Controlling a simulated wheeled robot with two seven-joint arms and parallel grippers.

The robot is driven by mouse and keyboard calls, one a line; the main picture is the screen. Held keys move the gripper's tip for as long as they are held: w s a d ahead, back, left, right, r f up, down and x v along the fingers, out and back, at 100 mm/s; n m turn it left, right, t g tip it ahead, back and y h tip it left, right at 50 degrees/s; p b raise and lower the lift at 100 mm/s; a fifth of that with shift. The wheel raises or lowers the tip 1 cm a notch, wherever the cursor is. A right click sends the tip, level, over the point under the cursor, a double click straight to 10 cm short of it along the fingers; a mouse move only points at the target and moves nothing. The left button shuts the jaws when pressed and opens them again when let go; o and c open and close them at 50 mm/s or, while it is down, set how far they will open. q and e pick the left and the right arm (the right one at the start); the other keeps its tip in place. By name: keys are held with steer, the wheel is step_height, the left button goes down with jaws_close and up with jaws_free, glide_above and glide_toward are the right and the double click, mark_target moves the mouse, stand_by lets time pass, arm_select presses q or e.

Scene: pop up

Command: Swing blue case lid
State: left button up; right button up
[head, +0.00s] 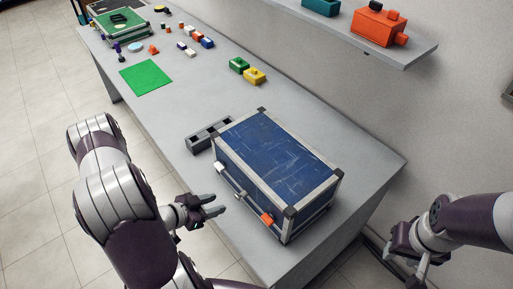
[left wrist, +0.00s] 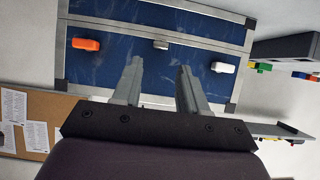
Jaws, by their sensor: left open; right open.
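The blue case (head: 272,158) with silver edges and dark corners stands on the grey table, and its lid is down. Its front has a white latch (head: 219,167) near the left end and an orange latch (head: 267,218) near the right end. In the left wrist view the case front (left wrist: 155,62) shows the orange latch (left wrist: 86,44), a small silver clasp (left wrist: 161,44) and the white latch (left wrist: 222,67). My left gripper (head: 220,203) is open and empty in front of the case, apart from it. My right gripper (head: 415,281) is open, right of the table and away from the case.
A grey slotted block (head: 208,135) stands just left of the case. Green (head: 239,65) and yellow (head: 255,76) blocks, a green mat (head: 146,77) and small parts lie farther along the table (head: 185,95). A wall shelf (head: 385,42) holds an orange box (head: 378,25) behind.

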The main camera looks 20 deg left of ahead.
mark_target(246, 179)
arm_select(q)
steer(key=b+x, duration=0.4)
steer(key=x, duration=0.4)
steer(key=shift+f+b, duration=0.15)
steer(key=shift+b, duration=0.25)
steer(key=shift+w+d, duration=0.1)
steer(key=shift+w, duration=0.05)
steer(key=shift+c, duration=0.9)
steer(key=c, duration=0.5)
steer(key=shift+w+d+r+p, duration=0.1)
steer(key=shift+w+r+p, duration=0.05)
steer(key=shift+r+p, duration=0.65)
steer(key=shift+w+r+p, duration=0.2)
steer(key=shift+r+p, duration=0.55)
steer(key=shift+r, duration=0.2)
steer(key=shift+w+d+r+p, duration=0.1)
steer(key=shift+w+r+p, duration=0.05)
steer(key=shift+r+p, duration=0.65)
steer(key=r+p, duration=0.2)
steer(key=shift+w+d+r, duration=0.25)
steer(key=shift+w+r, duration=0.1)
steer(key=shift+r, duration=0.05)
